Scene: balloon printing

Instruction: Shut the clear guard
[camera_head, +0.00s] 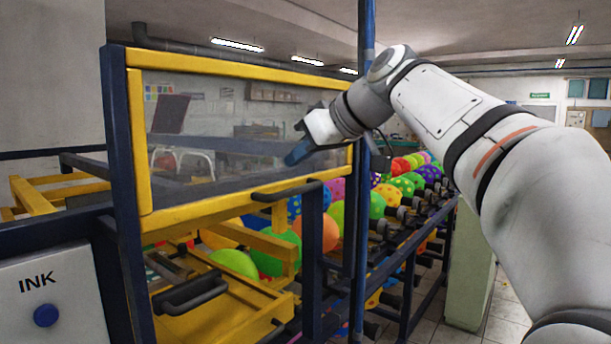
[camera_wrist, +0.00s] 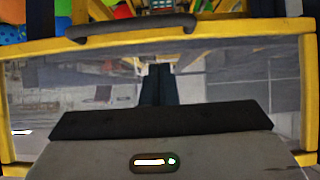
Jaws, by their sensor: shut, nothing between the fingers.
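The clear guard (camera_head: 215,211) is a see-through panel in a yellow frame, mounted between dark blue posts. It also shows in the wrist view (camera_wrist: 230,45). Its dark handle (camera_head: 287,189) is on the lower frame bar and appears at the top of the wrist view (camera_wrist: 132,29). Below the guard the machine front is open, with balloons and a yellow tray visible. My gripper (camera_head: 296,154) is shut and empty, in front of the panel's right part and above the handle. Its closed fingers show in the wrist view (camera_wrist: 158,84). I cannot tell whether they touch the panel.
Several colourful balloons (camera_head: 318,232) line a dark rack going back to the right. A yellow tray (camera_head: 205,322) with a dark handle (camera_head: 190,293) sits below the guard. A grey INK panel (camera_head: 50,300) with a blue knob stands at the left. A blue pole (camera_head: 366,60) stands near my arm.

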